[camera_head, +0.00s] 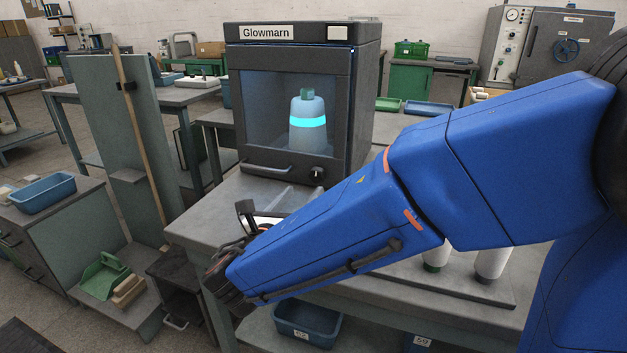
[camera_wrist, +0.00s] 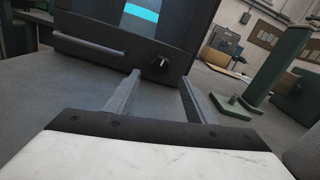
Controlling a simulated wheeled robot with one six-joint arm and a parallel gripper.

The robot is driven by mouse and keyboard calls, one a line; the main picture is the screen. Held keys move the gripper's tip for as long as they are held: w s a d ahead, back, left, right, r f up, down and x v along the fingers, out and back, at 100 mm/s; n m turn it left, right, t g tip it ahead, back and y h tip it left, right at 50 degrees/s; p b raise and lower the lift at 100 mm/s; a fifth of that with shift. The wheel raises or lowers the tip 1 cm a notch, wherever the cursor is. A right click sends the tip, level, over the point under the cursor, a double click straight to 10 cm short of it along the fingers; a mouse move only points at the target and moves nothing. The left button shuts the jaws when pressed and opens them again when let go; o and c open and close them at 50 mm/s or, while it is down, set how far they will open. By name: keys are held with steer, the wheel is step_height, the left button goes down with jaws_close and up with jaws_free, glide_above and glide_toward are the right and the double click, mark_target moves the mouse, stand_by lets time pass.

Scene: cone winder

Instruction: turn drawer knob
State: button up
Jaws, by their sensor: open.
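The drawer knob (camera_head: 317,173) is a small round black knob with a light mark, low on the front of the dark Glowmarn cabinet (camera_head: 368,100). In the wrist view the knob (camera_wrist: 158,65) appears beyond my fingertips and between them. My gripper (camera_wrist: 158,82) is open and empty, its two grey fingers pointing toward the cabinet front, apart from the knob. In the head view my blue arm reaches across the table and hides much of the gripper. A bar handle (camera_head: 266,168) is left of the knob. Behind the cabinet's window a cone (camera_head: 307,110) has a glowing cyan band.
The cabinet stands on a grey table (camera_head: 200,222). Two pale cones (camera_head: 492,262) stand on the table beneath my arm. Blue bins (camera_head: 306,322) sit on the shelf below. A tall panel (camera_head: 105,140) with a wooden pole stands at left.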

mark_target(315, 177)
steer(key=shift+x, duration=4.15)
steer(key=c, duration=1)
